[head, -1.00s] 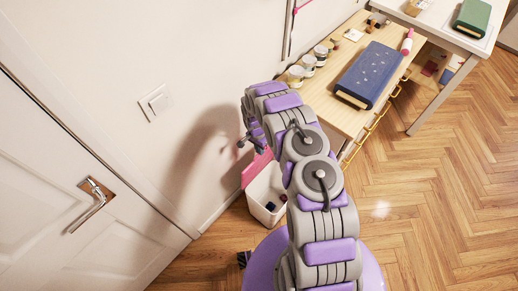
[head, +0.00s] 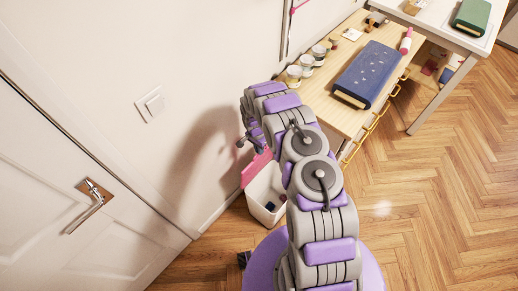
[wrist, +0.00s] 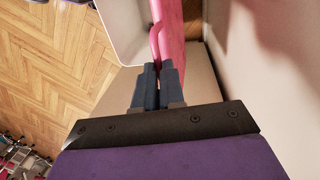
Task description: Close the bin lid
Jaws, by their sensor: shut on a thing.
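The white bin (head: 262,205) stands on the floor between the wall and the wooden drawer table. Its pink lid (head: 255,168) is open and stands up steeply on the wall side. In the wrist view the pink lid (wrist: 174,22) and white bin wall (wrist: 124,25) lie just beyond my fingers. My gripper (wrist: 158,70) is shut on the lid's thin pink handle. In the head view my gripper (head: 243,142) is small, at the upper edge of the lid. My arm hides part of the bin; a dark item shows inside.
The wooden table (head: 335,110) with a blue fabric bolt (head: 366,73) and jars (head: 300,70) stands right of the bin. The wall (head: 200,90) is close on the left, with a door (head: 70,190). Open floor (head: 440,210) lies to the right.

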